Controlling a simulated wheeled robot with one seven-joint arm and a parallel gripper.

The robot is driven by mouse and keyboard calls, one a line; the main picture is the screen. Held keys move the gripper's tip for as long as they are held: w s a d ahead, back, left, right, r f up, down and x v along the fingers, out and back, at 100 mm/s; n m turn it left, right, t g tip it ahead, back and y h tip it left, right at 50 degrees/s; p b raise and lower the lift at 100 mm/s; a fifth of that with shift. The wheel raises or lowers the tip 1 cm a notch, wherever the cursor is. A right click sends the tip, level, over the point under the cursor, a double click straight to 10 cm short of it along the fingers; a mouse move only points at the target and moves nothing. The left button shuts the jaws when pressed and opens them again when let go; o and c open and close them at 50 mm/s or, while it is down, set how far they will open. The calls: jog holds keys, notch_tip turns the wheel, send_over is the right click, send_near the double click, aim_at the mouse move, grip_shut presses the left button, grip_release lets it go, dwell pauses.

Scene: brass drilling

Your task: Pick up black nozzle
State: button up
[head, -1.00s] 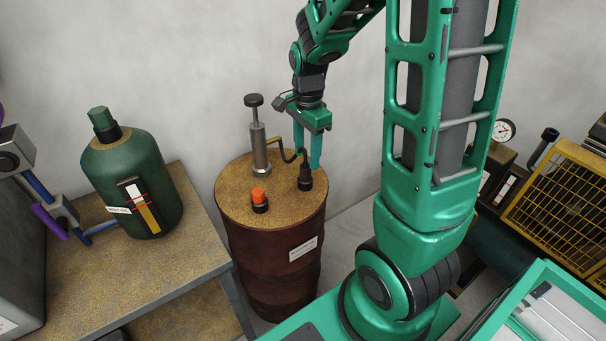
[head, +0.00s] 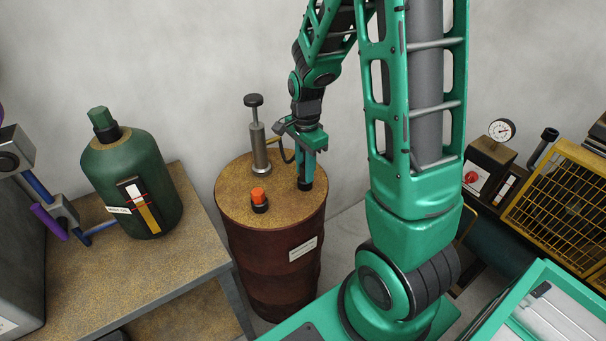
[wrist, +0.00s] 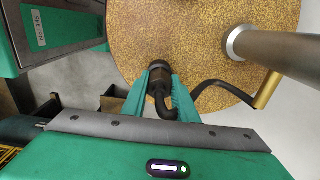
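The black nozzle (wrist: 157,74) stands on the top of the rust-brown drum (head: 230,190). In the wrist view it sits between the two teal fingers of my gripper (wrist: 160,88), with its bent upper part towards the palm. Whether both fingers press on it or a thin gap is left, I cannot tell. In the head view my gripper (head: 307,166) points down over the drum's right side.
An orange-capped fitting (head: 259,198) stands nearer on the drum. A green tank (head: 125,185) is on the table at left. A yellow cage (head: 560,205) is at right.

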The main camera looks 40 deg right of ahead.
aim_at(303, 167)
grip_shut()
jog(key=shift+r, duration=0.55)
jog(key=r, duration=0.3)
jog(key=shift+a+r, duration=0.3)
jog(key=shift+a, duration=0.1)
jog(key=s+a+r, duration=0.3)
jog(key=a+r, duration=0.3)
jog(key=a, duration=0.4)
jog(key=shift+s+a+r, duration=0.15)
jog(key=shift+s+r, duration=0.05)
jog(key=shift+s, duration=0.15)
